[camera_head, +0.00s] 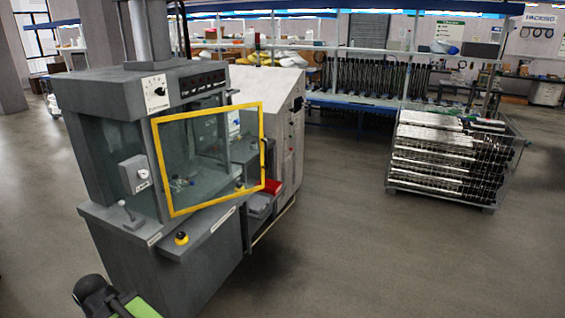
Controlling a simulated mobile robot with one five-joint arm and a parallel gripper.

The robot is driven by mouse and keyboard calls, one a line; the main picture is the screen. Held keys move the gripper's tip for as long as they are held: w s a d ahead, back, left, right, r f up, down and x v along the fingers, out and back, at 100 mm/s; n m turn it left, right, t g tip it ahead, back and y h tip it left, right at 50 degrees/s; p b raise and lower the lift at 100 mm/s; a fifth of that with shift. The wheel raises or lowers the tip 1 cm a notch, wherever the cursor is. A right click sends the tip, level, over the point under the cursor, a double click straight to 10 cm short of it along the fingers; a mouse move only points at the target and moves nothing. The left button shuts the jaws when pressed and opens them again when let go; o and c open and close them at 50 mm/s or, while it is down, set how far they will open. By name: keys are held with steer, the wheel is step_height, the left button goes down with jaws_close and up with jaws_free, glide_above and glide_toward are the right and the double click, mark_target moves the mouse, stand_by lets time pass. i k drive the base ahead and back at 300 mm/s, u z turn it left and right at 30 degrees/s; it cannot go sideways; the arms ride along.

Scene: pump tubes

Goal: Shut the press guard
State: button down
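The press guard (211,210) is a clear panel in a yellow frame on the front of the grey press (120,95). Its left edge is against the press front. Its right edge, with a dark handle (264,152), stands out past the press's right side, so the guard is swung open. Through the panel I see the work space with small parts inside, which are hard to make out. A dark and green part of my arm shows at the lower left, in front of the press. My gripper's fingers are not in view.
A crate of metal tubes (455,195) stands at the right. The floor between is clear.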

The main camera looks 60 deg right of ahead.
mark_target(154, 121)
steer(key=k, duration=0.85)
steer(key=z, duration=0.45)
steer(key=i, duration=1.2)
steer(key=z, duration=0.3)
steer(key=i, duration=1.1)
steer(key=u, duration=0.5)
